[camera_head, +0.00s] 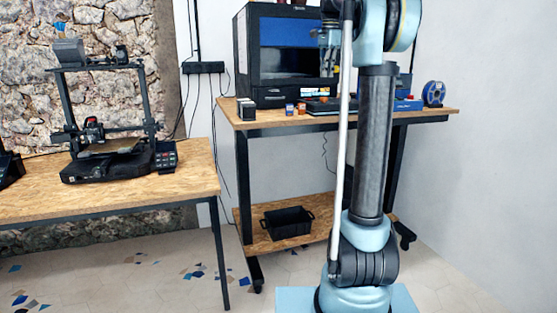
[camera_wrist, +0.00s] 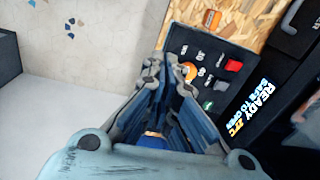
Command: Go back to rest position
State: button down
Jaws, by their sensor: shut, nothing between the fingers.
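My gripper (camera_wrist: 165,90) points away from the camera in the wrist view, with its grey-blue fingers close together and nothing seen held at the tips. In the head view my gripper (camera_head: 328,50) shows small in front of the enclosed printer, partly beside my own arm. My arm stands upright at the right of the middle and hides part of the table.
The enclosed printer (camera_head: 288,45) stands on the wooden table (camera_head: 232,121), with small boxes, a blue item (camera_head: 408,105) and a blue spool (camera_head: 434,93). A black crate (camera_head: 287,221) sits on the lower shelf. An open printer (camera_head: 110,150) is on the left table.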

jog(key=s+f+n+t, duration=0.1)
jog(key=s+f+n, duration=1.2)
jog(key=s+f, duration=2.8)
notch_tip(320, 180, down, 3)
jog(key=shift+a+r+n+t, duration=0.1)
jog(key=shift+a+n+t, duration=0.1)
jog(key=shift+n+t, duration=0.15)
jog(key=shift+w+f, duration=0.25)
jog(key=shift+w, duration=0.15)
jog(key=shift+s, duration=0.1)
